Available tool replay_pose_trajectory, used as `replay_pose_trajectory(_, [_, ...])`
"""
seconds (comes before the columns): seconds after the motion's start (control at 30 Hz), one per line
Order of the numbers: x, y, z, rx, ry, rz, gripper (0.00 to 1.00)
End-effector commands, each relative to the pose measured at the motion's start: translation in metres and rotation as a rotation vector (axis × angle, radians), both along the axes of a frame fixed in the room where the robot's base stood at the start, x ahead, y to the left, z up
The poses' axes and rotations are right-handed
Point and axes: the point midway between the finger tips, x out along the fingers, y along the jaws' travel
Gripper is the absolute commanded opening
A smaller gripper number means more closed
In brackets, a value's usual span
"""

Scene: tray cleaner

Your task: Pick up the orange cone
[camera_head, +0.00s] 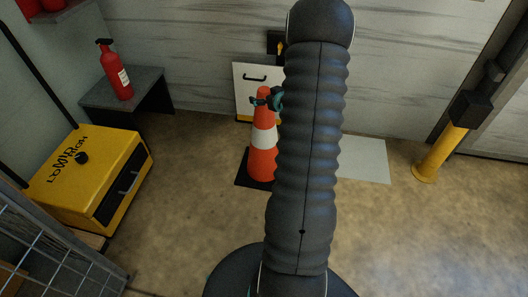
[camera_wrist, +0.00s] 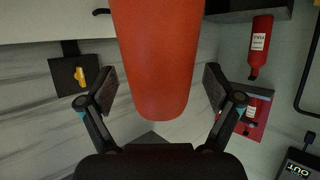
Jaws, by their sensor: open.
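The orange cone (camera_head: 262,160) has a white band and stands upright on the floor on a dark square base. In the wrist view, which looks upside down, the cone's orange upper part (camera_wrist: 158,45) comes down between my two fingers. My gripper (camera_wrist: 157,88) is open, with a finger on each side of the cone's top and a visible gap on both sides. In the head view my gripper (camera_head: 266,99) is at the cone's top, partly hidden behind my arm.
A white panel with a black handle (camera_head: 256,77) stands behind the cone. A yellow machine (camera_head: 70,172) and a red extinguisher (camera_head: 115,74) on a dark table (camera_head: 148,88) are at left. A yellow post (camera_head: 436,155) is at right. Floor around the cone is mostly clear.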

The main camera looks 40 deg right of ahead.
Motion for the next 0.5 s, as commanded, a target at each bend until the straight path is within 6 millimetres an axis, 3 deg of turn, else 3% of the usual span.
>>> replay_pose_trajectory(0.1, [-0.0002, 0.0000, 0.0002, 0.000, 0.000, 0.000, 0.88])
replay_pose_trajectory(0.43, [-0.0002, 0.0003, 0.0002, -0.001, 0.000, 0.001, 0.06])
replay_pose_trajectory(0.5, [0.0008, -0.0003, 0.0029, -0.003, -0.005, 0.001, 0.00])
